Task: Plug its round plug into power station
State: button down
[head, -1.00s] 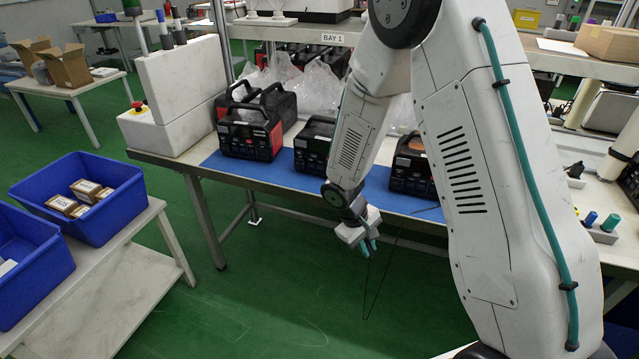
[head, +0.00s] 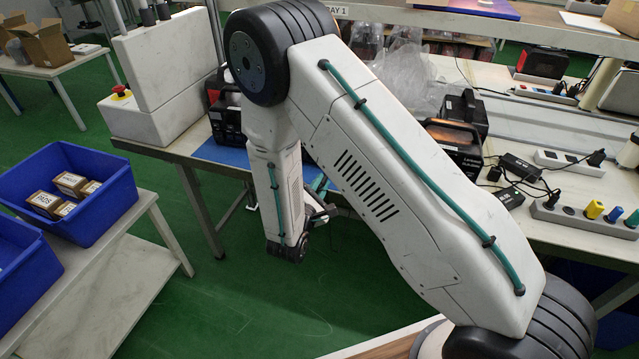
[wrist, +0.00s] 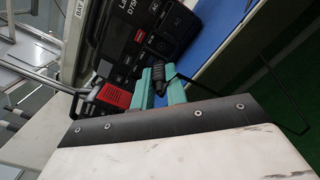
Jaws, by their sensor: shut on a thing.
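My gripper (wrist: 160,88) has teal fingers shut on a black ribbed plug (wrist: 157,75), with a thin black cable (wrist: 272,77) looping off to the right. The plug is in front of a dark power station (wrist: 124,55), whose labelled front panel looks tilted in the wrist view. I cannot tell whether the plug touches the panel. In the head view my own arm hides most of the gripper and the power station near it. Another power station (head: 455,143) shows right of my arm, and part of one (head: 224,122) shows at left.
The workbench has a blue mat (head: 222,153). A white block (head: 165,72) stands on its left. Chargers (head: 520,167) and a power strip (head: 580,214) lie at right. Blue bins (head: 118,205) sit on a low table. Green floor is clear in front.

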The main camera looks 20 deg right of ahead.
aim_at(327, 176)
jog(key=shift+x, duration=2.7)
jog(key=shift+w+d, duration=0.1)
jog(key=shift+d, duration=0.2)
jog(key=shift+w+d, duration=0.25)
jog(key=shift+w+d, duration=0.15)
jog(key=shift+w, duration=0.05)
jog(key=c, duration=1.3)
grip_release()
jog(key=shift+c, duration=0.2)
jog(key=shift+v, duration=3.9)
